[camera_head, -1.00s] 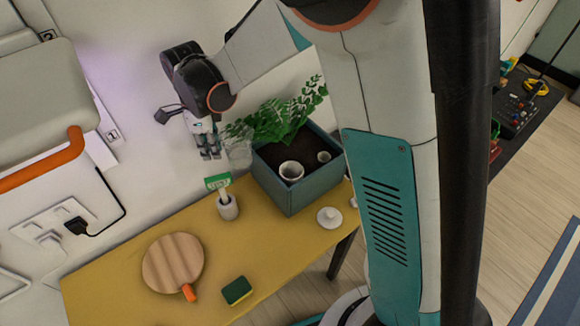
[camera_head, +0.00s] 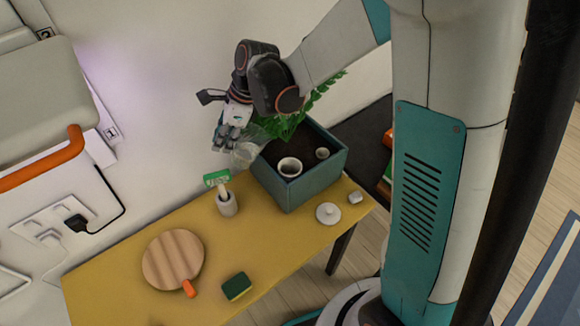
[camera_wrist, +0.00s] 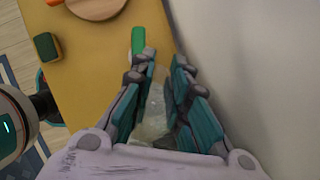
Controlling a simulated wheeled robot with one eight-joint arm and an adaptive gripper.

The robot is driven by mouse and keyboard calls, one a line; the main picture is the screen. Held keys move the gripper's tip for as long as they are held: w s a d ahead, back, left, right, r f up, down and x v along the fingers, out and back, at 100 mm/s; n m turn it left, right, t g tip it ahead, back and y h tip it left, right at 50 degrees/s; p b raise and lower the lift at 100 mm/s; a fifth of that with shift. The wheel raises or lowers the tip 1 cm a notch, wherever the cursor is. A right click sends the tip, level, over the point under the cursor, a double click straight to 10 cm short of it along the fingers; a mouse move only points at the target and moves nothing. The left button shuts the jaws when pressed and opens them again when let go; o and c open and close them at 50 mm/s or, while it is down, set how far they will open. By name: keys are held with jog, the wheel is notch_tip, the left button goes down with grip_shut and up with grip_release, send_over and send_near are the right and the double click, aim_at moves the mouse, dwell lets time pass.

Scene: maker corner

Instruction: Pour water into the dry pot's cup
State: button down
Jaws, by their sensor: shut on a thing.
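A teal square planter (camera_head: 300,192) of dark soil stands at the table's far end, with a green leafy plant (camera_head: 290,124) behind. A white cup (camera_head: 290,167) and a smaller pale cup (camera_head: 322,154) sit in the soil. My gripper (camera_head: 231,138) is at the planter's left back corner, above the table and left of the white cup. It is shut on a clear glass vessel (camera_head: 245,157), which also shows between the fingers in the wrist view (camera_wrist: 153,113). The vessel's tilt and water level are hard to tell.
A white lid (camera_head: 328,213), a green-yellow sponge (camera_head: 237,286) and a round wooden board (camera_head: 173,261) lie on the yellow table (camera_head: 110,275). The wall is close behind my gripper.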

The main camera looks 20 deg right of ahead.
aim_at(234, 150)
jog(key=d+f+y+b, duration=0.1)
jog(key=f+b, duration=0.1)
jog(key=d+f+y+b, duration=0.1)
jog(key=shift+s+d+f+t+b, duration=0.15)
jog(key=shift+f+t+b, duration=0.15)
jog(key=shift+f+b, duration=0.1)
jog(key=shift+d+y, duration=0.2)
jog(key=shift+y, duration=0.1)
jog(key=shift+s+d+r+y, duration=0.1)
jog(key=shift+d+r+y, duration=0.1)
jog(key=shift+r+y, duration=0.1)
jog(key=shift+s+d+r+t+y+b, duration=0.15)
jog(key=shift+d+t+y+b, duration=0.3)
jog(key=shift+y+b, duration=0.6)
jog(key=shift+d, duration=0.15)
jog(key=shift+d+r+y, duration=0.2)
jog(key=shift+r+y, duration=0.05)
jog(key=shift+y, duration=0.2)
jog(key=shift+s+d+r+y+b, duration=0.15)
jog(key=shift+d+r+y+b, duration=0.15)
jog(key=shift+r+y, duration=0.2)
jog(key=shift+d, duration=0.25)
jog(key=shift+s+d+f+t+y+b, duration=0.15)
jog(key=shift+d+t+y+b, duration=0.1)
jog(key=shift+d+y+b, duration=0.7)
dwell(0.3)
